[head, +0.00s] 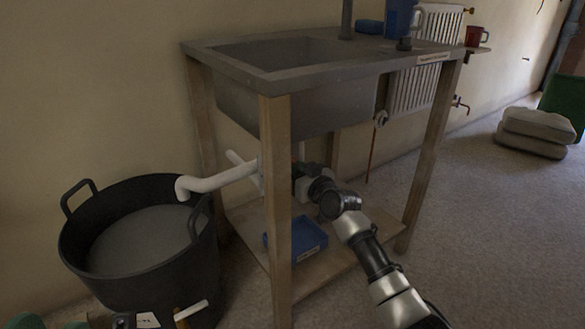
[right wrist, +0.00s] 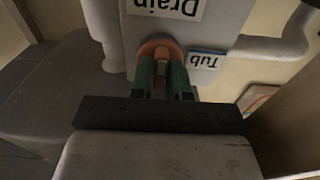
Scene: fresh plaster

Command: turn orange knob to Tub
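The orange knob (right wrist: 160,46) sits on a grey valve body in the right wrist view. A "Drain" label (right wrist: 166,8) is above it and a "Tub" label (right wrist: 207,60) is to its right, both upside down in this view. My right gripper (right wrist: 161,70) has its green fingers on both sides of the knob's grip and appears closed on it. The fingers hide much of the grip, so its exact pointing is unclear. In the head view the right gripper (head: 298,172) is under the sink, partly behind the front leg.
The sink bench (head: 276,190) has wooden legs close around my right arm. A white pipe (head: 220,180) runs left to a black tub (head: 75,240) holding grey liquid. A blue tray (head: 310,236) lies on the lower shelf. Floor at right is clear before the sacks (head: 535,130).

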